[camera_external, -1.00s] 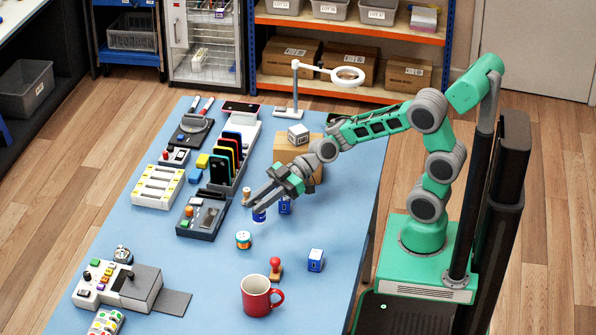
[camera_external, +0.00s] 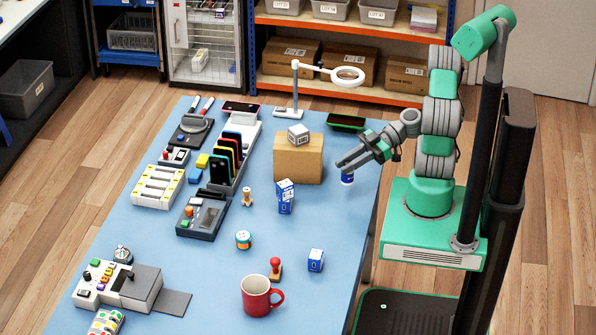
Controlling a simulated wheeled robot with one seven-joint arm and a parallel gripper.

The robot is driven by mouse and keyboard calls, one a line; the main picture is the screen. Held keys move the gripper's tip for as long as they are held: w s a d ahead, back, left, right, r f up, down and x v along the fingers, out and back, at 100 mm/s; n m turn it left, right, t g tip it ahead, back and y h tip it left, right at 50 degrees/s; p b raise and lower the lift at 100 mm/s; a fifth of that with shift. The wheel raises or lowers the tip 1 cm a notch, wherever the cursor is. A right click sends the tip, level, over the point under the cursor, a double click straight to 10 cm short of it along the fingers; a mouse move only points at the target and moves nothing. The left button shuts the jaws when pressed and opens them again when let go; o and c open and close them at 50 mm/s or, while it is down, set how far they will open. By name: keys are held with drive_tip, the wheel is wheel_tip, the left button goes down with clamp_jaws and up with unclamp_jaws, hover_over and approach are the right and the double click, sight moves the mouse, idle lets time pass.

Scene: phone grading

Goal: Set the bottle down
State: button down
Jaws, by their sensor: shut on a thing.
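My gripper (camera_external: 345,166) is shut on a small blue and white bottle (camera_external: 347,180), near the right side of the blue table (camera_external: 330,215). The bottle hangs upright below the fingertips. I cannot tell from this view whether its base touches the tabletop or is just above it. The fingers hide its top.
A cardboard box (camera_external: 298,164) with a small cube (camera_external: 298,135) on top stands left of my gripper. Blue and white boxes (camera_external: 285,198) stand further left. A dark phone (camera_external: 346,122) lies behind. A red mug (camera_external: 257,297) is in front. The table's right middle is clear.

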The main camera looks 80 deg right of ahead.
sight(349, 183)
drive_tip(key=shift+s+r, duration=0.15)
drive_tip(key=shift+s, duration=0.15)
wheel_tip(349, 183, down, 8)
drive_tip(key=shift+r+b, duration=0.1)
drive_tip(key=shift+b, duration=0.5)
drive_tip(key=c, duration=1.3)
unclamp_jaws()
drive_tip(key=shift+r, duration=0.15)
drive_tip(key=b+v, duration=0.1)
drive_tip(key=v, duration=1.1)
drive_tip(key=shift+s+a, duration=0.1)
drive_tip(key=shift+s, duration=0.1)
